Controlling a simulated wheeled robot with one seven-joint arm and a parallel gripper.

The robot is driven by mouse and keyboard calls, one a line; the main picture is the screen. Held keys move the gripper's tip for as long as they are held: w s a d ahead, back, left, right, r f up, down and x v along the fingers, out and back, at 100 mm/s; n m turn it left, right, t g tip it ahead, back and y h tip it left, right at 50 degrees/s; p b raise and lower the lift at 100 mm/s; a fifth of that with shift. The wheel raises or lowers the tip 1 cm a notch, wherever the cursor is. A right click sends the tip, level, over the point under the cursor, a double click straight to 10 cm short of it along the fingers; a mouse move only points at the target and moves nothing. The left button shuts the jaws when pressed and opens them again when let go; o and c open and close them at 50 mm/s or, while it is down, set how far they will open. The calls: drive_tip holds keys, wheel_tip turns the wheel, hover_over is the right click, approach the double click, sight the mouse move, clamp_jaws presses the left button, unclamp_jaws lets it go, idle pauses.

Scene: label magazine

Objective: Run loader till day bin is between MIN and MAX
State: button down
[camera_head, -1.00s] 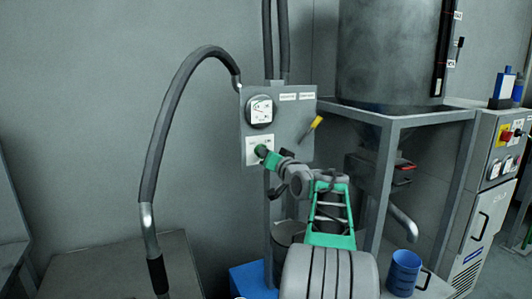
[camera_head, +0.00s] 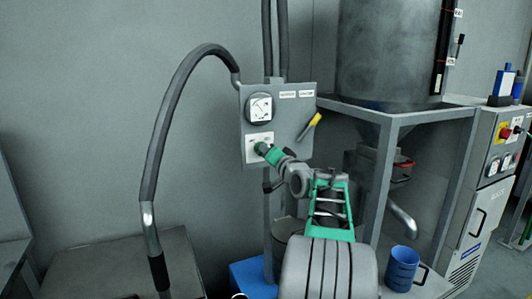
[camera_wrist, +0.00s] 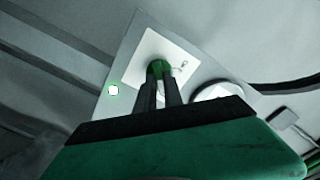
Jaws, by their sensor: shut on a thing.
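My gripper (camera_head: 264,149) reaches the grey control panel (camera_head: 287,133). In the wrist view my gripper (camera_wrist: 158,80) is shut on a green knob (camera_wrist: 157,66) on a white plate (camera_wrist: 180,55). A round gauge (camera_head: 259,108) is above the plate. The day bin (camera_head: 385,50) is a large grey cylinder on a frame to the right. A dark sight tube (camera_head: 442,55) runs down its side with small white labels (camera_head: 451,61). The material level cannot be made out.
A yellow-handled lever (camera_head: 315,120) is on the panel's right. A thick grey hose (camera_head: 165,120) arches down to a bin at left. A blue cup (camera_head: 402,268) stands below the day bin's frame (camera_head: 385,160). A cabinet with a red switch (camera_head: 504,131) is at far right.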

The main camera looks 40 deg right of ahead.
drive_tip(key=c, duration=1.5)
unclamp_jaws()
drive_tip(key=shift+o, duration=0.2)
drive_tip(key=v, duration=0.7)
drive_tip(key=shift+s+b, duration=0.35)
drive_tip(key=shift+b, duration=0.1)
drive_tip(key=shift+a, duration=0.15)
